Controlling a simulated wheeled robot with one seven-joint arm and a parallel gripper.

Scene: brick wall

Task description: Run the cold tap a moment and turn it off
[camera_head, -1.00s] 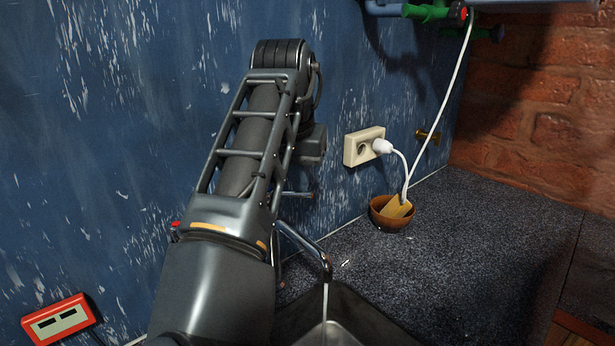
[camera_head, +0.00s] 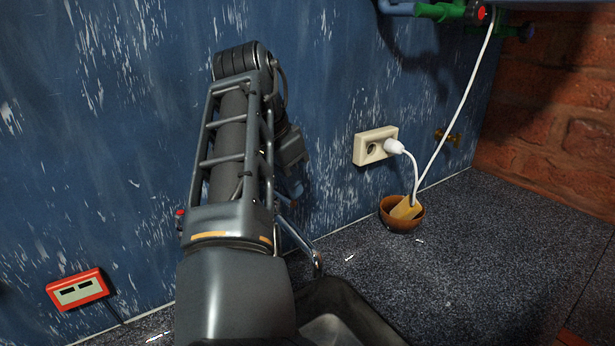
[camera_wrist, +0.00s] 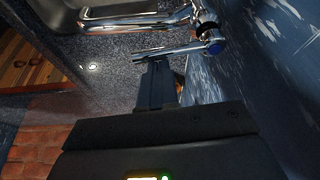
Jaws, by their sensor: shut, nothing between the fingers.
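The chrome tap is on the blue wall, partly hidden behind my arm in the head view. Its spout (camera_head: 300,245) reaches over the dark sink (camera_head: 350,300), and no water stream shows below it. A red-marked end (camera_head: 180,213) shows left of my arm. In the wrist view the spout (camera_wrist: 135,22) runs across the top, and the blue-marked cold knob (camera_wrist: 215,47) has a chrome lever (camera_wrist: 165,51) pointing left. My gripper (camera_wrist: 158,66) is shut and empty, its fingertips right by the lever; I cannot tell if they touch it.
A white socket (camera_head: 375,146) with a plugged-in cord is on the wall. A brown bowl (camera_head: 388,220) holding a yellowish sponge-like piece stands on the speckled counter (camera_head: 470,250). A red device (camera_head: 78,290) is at the lower left. The counter right of the sink is mostly clear.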

